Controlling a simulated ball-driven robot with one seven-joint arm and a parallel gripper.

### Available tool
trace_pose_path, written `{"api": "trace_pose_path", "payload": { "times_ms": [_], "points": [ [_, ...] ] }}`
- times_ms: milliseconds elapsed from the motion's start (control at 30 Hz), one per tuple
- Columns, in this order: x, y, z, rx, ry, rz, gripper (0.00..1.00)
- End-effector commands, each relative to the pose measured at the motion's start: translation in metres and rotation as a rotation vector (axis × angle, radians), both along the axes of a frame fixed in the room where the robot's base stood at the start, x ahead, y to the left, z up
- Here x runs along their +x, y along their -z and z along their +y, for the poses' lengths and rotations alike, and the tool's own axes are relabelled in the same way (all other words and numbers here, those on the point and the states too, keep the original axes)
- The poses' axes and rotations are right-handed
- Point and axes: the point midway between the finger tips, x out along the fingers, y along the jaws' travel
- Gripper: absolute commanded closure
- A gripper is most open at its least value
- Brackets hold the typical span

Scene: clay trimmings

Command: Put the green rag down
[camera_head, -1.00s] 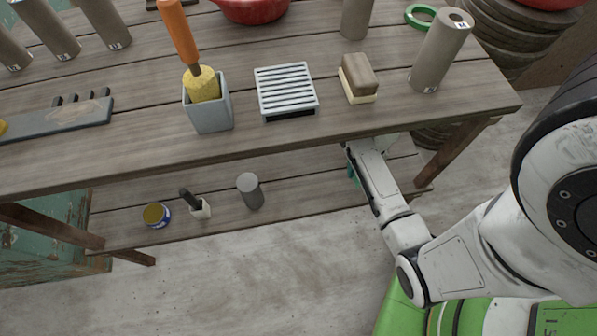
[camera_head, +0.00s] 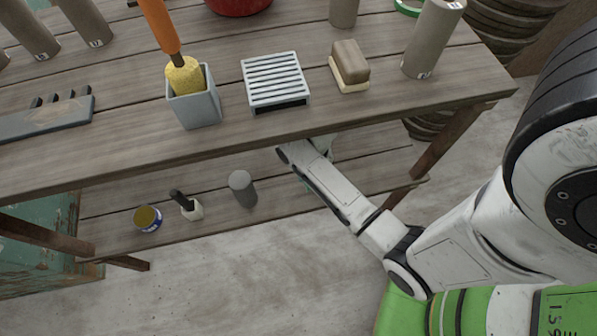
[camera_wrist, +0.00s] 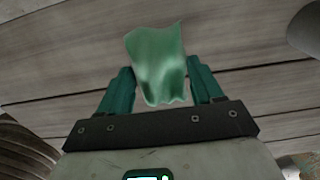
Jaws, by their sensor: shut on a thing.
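The green rag (camera_wrist: 158,58) shows in the wrist view as a pale green, creased cloth between the two dark green fingers. My gripper (camera_wrist: 162,84) is shut on it. Wooden planks fill the view beyond the rag; I cannot tell whether the rag touches them. In the head view my arm reaches in below the tabletop, over the lower shelf (camera_head: 375,158). The table edge and my arm hide most of the gripper there, and I cannot make out the rag in that view.
On the lower shelf, left of my arm, stand a grey cylinder (camera_head: 242,189), a white pot with a dark handle (camera_head: 191,209) and a small tin (camera_head: 148,218). The tabletop (camera_head: 120,150) overhangs my arm. A table leg (camera_head: 428,150) stands to the right.

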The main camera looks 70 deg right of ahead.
Motion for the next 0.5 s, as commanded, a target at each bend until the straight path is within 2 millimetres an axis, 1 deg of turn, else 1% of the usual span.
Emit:
{"api": "trace_pose_path", "payload": {
  "times_ms": [33,267,433,500],
  "points": [
    [0.005,0.001,0.004,0.000,-0.002,-0.001,0.59],
    [0.016,0.000,0.012,0.000,-0.001,-0.001,0.59],
    [0.036,0.001,0.028,0.000,-0.005,-0.002,0.59],
    [0.033,0.018,0.027,0.001,0.000,0.003,0.59]
  ]
}}
